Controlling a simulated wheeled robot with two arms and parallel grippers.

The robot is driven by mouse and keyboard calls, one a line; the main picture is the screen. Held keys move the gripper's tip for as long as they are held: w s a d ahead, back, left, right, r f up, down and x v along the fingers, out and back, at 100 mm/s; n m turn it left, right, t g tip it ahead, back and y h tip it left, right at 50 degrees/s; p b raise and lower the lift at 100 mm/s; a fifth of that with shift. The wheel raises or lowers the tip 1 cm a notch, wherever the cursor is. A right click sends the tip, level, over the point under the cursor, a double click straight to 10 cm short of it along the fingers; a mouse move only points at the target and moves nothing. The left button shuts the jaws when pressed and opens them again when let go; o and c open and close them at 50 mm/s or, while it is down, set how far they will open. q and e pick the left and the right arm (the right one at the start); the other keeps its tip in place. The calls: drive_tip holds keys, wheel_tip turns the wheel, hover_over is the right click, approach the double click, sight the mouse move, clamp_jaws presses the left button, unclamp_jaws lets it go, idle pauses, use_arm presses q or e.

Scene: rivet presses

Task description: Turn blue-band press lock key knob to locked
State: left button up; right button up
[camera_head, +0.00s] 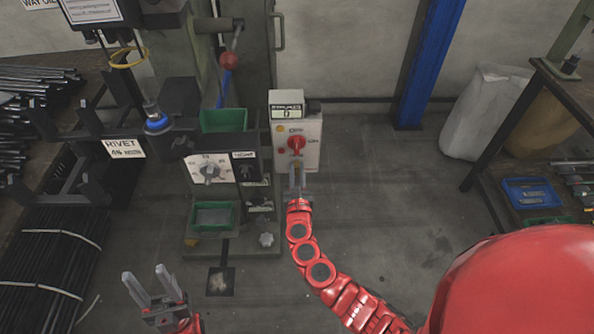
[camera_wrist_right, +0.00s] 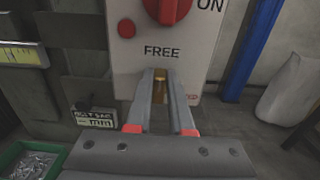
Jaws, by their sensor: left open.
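The lock key knob (camera_wrist_right: 160,78) is a small brass piece low on the pale control box (camera_head: 311,150), under the word FREE in the right wrist view. My right gripper (camera_head: 297,172) reaches up to it, and its two fingers stand close on either side of the knob, which fills the narrow gap at the tips. The fingers partly hide the knob and cover most of a red label to its lower right. The press lever (camera_head: 226,78) carries a blue band. My left gripper (camera_head: 149,278) is open and empty at the lower left, away from the press.
A red rotary switch (camera_head: 296,143) sits above the key knob. Green bins (camera_head: 223,120) stand on the press at left. A rivet rack with a label (camera_head: 124,148) is further left. A blue post (camera_head: 425,65) and a shelf stand at right. The middle floor is clear.

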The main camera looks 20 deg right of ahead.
clamp_jaws()
drive_tip(key=shift+f+m, duration=0.1)
drive_tip(key=shift+m, duration=0.2)
drive_tip(key=shift+s+d+f+m+b, duration=0.1)
drive_tip(key=shift+d+f+m+b, duration=0.15)
drive_tip(key=shift+m+b, duration=2.25)
drive_tip(key=shift+s+d+f+m+b, duration=0.1)
drive_tip(key=shift+d+f+m+b, duration=0.15)
drive_tip(key=shift+m+b, duration=2.25)
drive_tip(key=shift+d+f+m+b, duration=0.25)
drive_tip(key=shift+m+b, duration=1.15)
drive_tip(key=shift+m, duration=2.2)
